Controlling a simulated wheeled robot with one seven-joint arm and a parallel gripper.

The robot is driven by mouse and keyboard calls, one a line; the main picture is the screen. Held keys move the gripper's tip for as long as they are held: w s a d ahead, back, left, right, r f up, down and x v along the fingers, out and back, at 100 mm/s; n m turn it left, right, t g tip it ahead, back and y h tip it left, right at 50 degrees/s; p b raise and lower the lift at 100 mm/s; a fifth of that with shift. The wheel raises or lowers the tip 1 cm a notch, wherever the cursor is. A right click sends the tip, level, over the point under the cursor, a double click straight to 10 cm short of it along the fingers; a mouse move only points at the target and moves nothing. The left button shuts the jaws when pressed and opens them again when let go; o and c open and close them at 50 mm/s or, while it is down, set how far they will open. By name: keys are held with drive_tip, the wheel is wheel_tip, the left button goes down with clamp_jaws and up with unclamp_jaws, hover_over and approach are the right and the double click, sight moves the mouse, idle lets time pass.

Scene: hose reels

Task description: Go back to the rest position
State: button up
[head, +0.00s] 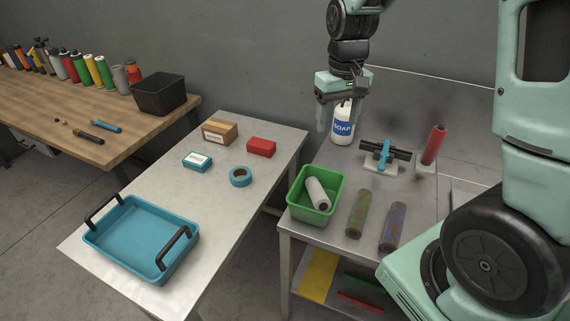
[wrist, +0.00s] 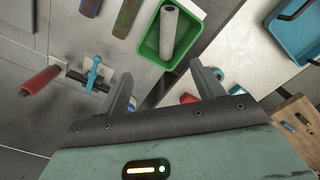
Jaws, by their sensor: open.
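My gripper (head: 338,112) is open in the head view, held above the steel table near its back left, with its fingers in front of or beside a white soap bottle (head: 343,128). In the wrist view my gripper (wrist: 165,82) shows two spread fingers with nothing between them. Below and ahead of it there is a green bin (wrist: 150,42) holding a white roller (wrist: 169,32). The green bin (head: 327,212) stands at the front left of the steel table in the head view. I cannot tell whether the fingers touch the bottle.
A teal-handled tool on a stand (head: 386,153), a red roller on a base (head: 435,145) and two mottled rollers (head: 358,213) are on the steel table. A white table (head: 225,225) bears a blue tray (head: 152,275), tape and boxes. A black bin (head: 160,95) is on the wooden bench.

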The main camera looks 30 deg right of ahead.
drive_tip(key=s+a+f+n+b, duration=0.1)
drive_tip(key=s+a+n+b, duration=0.45)
drive_tip(key=a, duration=0.95)
drive_tip(key=s+a+f+n, duration=0.1)
drive_tip(key=s+a, duration=0.3)
drive_tip(key=s, duration=0.4)
drive_tip(key=s+a+f+n, duration=0.1)
drive_tip(key=s+a+n, duration=0.1)
drive_tip(key=s+a, duration=0.3)
drive_tip(key=s, duration=0.3)
drive_tip(key=shift+f+n+y, duration=0.3)
drive_tip(key=shift+n, duration=0.05)
drive_tip(key=shift+a, duration=0.1)
